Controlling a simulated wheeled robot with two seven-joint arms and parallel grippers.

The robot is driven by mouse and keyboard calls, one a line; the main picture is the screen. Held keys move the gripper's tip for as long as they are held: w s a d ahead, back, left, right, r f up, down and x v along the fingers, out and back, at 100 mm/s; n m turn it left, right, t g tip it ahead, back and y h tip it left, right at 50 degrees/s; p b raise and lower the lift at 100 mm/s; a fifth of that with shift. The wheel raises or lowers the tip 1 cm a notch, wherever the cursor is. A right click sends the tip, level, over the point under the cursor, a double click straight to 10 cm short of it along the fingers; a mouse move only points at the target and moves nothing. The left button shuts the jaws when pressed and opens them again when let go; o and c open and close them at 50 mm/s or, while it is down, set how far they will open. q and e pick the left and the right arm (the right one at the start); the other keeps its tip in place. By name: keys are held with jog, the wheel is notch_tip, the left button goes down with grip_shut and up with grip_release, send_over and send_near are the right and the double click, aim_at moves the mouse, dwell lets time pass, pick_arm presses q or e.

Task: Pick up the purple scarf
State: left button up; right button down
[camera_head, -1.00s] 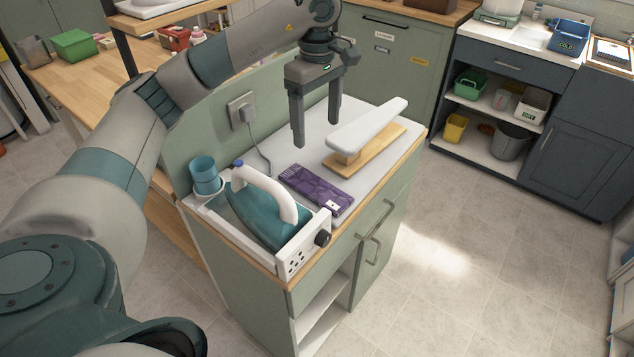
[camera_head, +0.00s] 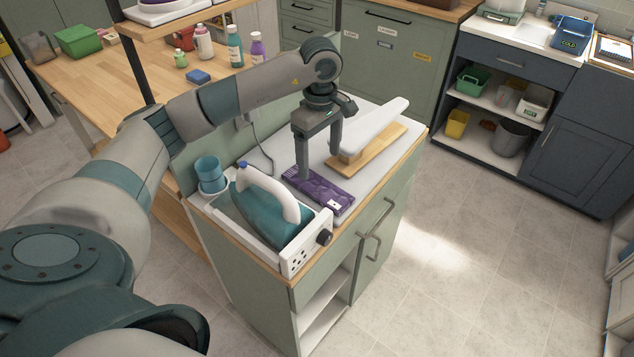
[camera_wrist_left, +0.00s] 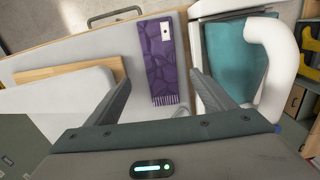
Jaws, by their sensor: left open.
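The purple scarf (camera_head: 322,191) lies folded flat on the pale top of the green cabinet, between the iron and the small ironing board. It has a darker pattern, a white tag at one end and a fringe at the other. In the left wrist view the scarf (camera_wrist_left: 166,62) lies ahead of and between my two fingers. My left gripper (camera_head: 319,167) is open and points down over the scarf's fringed half. The fingers look empty, and I cannot tell whether they touch the cabinet top. My right gripper is not in view.
A teal iron (camera_head: 262,208) in a white holder stands left of the scarf, with a blue cup (camera_head: 209,173) behind it. A small white ironing board (camera_head: 370,130) on a wooden base stands to the right. A wooden table (camera_head: 130,75) with bottles is behind.

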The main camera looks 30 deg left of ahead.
aim_at(319, 186)
pick_arm(q)
jog(key=shift+f+p, duration=0.45)
jog(key=shift+f, duration=1.25)
jog(key=shift+s+f+p, duration=0.1)
jog(key=shift+f+p, duration=0.45)
jog(key=shift+p, duration=0.25)
notch_tip(319, 186, down, 4)
jog(key=shift+r+p, duration=0.2)
jog(key=shift+p, duration=0.85)
jog(key=shift+f, duration=0.25)
jog(key=c, duration=1.2)
